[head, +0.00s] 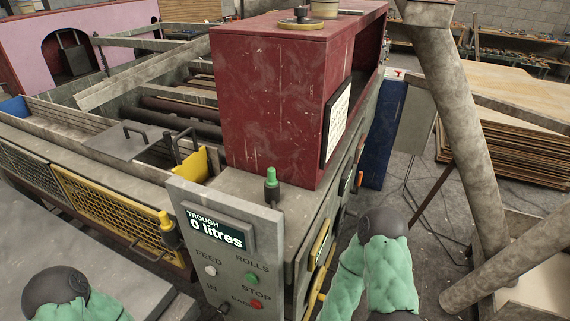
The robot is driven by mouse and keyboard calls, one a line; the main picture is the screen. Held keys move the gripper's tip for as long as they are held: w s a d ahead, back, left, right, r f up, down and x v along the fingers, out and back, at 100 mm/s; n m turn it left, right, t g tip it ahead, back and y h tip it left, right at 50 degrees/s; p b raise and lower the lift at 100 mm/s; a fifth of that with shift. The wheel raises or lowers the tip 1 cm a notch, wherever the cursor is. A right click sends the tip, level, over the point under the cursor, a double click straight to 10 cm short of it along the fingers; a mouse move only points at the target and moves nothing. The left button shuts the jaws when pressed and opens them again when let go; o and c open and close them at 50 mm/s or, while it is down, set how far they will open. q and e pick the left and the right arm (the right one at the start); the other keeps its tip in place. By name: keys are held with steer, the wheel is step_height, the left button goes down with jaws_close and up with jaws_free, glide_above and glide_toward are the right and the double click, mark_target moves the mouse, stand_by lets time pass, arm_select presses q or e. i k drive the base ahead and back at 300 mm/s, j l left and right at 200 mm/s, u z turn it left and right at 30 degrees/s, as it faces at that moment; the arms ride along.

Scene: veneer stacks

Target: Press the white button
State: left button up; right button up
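The white button (210,271) is a small round knob on the grey control panel (184,205), under the word FEED. A green button (252,278) sits to its right under ROLLS, and a red button (257,304) sits lower under STOP. The panel's display (216,229) reads TROUGH 0 litres. Nothing covers the white button. My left arm shows at the bottom left and my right arm at the bottom centre right, each with a dark rounded joint and green covering. I see no fingers of either gripper.
A red machine housing (265,105) stands behind the panel. A yellow mesh guard (105,212) is at left. Thick grey pipes (455,120) and veneer stacks (500,145) are at right.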

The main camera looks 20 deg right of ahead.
mark_target(209, 270)
steer(key=l, duration=0.6)
steer(key=k+l+u, duration=0.1)
steer(key=l, duration=1.05)
steer(key=k+l+u, duration=0.1)
steer(key=l, duration=0.5)
steer(key=j+u, duration=0.15)
steer(key=u, duration=0.2)
steer(key=i+j+u, duration=0.1)
steer(key=u, duration=0.2)
steer(key=j+u, duration=0.35)
steer(key=i+j, duration=0.1)
steer(key=i, duration=0.15)
